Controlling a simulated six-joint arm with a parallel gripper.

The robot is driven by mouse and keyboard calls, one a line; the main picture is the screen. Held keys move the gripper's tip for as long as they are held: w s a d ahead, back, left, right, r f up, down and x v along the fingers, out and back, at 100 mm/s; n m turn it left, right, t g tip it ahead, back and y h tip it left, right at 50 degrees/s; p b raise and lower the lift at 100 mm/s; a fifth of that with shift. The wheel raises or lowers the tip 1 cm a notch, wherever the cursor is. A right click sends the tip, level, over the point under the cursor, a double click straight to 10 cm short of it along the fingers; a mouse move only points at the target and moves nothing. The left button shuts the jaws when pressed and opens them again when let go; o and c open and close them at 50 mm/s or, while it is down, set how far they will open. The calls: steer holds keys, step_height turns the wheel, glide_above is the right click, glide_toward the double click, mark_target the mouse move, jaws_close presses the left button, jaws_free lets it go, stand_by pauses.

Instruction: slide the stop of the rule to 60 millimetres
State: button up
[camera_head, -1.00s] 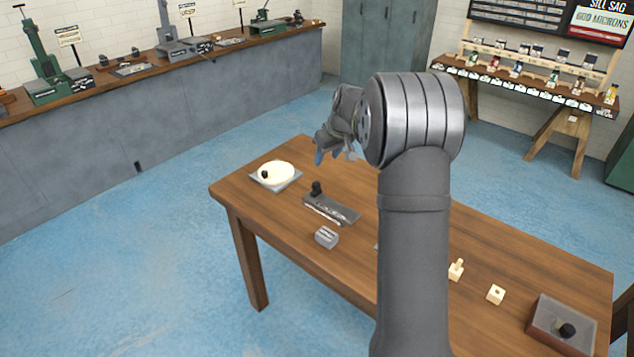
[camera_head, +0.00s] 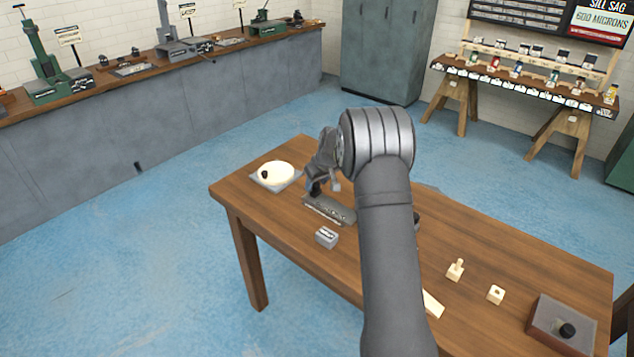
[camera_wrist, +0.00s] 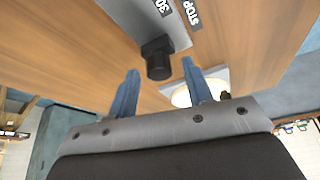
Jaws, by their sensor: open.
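The rule (camera_head: 333,212) is a dark grey plate on the wooden table, with a pale marked strip along its front edge. In the wrist view the rule (camera_wrist: 135,12) shows a "30" label and a "STOP" label. Its stop has a black knob (camera_wrist: 157,58), at the rule's left end in the head view. My gripper (camera_wrist: 160,78) is open, with one blue finger to each side of the knob in the wrist view. The knob appears slightly beyond the fingertips, and I cannot tell whether they touch it. In the head view my gripper (camera_head: 319,184) is low over the stop and partly hides it.
A round cream disc (camera_head: 279,171) on a grey plate lies left of the rule. A small grey block (camera_head: 326,236) lies in front of it. Pale wooden pieces (camera_head: 455,270) and a brown box (camera_head: 560,326) are at the right. My arm hides part of the table.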

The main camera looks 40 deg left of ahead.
jaws_close()
steer(key=shift+d, duration=3)
jaws_free()
steer(key=v, duration=1.7)
steer(key=shift+r, duration=0.25)
